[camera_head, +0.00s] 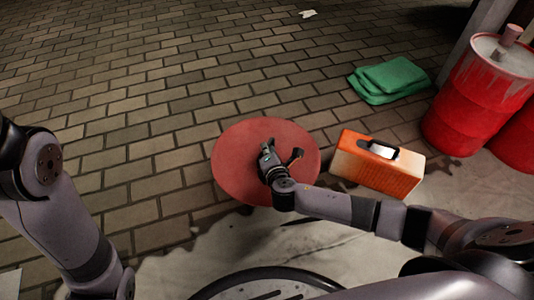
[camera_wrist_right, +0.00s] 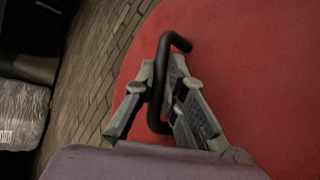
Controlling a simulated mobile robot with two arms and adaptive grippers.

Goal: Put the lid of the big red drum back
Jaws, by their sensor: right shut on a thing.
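The round flat red lid (camera_head: 237,166) shows in the middle of the head view and fills much of the right wrist view (camera_wrist_right: 255,65). It has a dark bent bar handle (camera_wrist_right: 181,42). My right gripper (camera_head: 267,152) is over the lid, its fingers (camera_wrist_right: 161,78) closed around this handle. I cannot tell whether the lid rests on the floor or hangs just above it. Red drums (camera_head: 475,95) stand at the right edge; the nearer has a pale stained top with a small cylinder on it. I cannot tell which drum is the big one. My left gripper is out of view.
An orange case (camera_head: 372,170) with a dark handle stands just right of the lid, close to my right arm. A folded green cloth (camera_head: 390,78) lies behind it. A white scrap (camera_head: 308,14) lies far back. The brick floor left and behind is clear.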

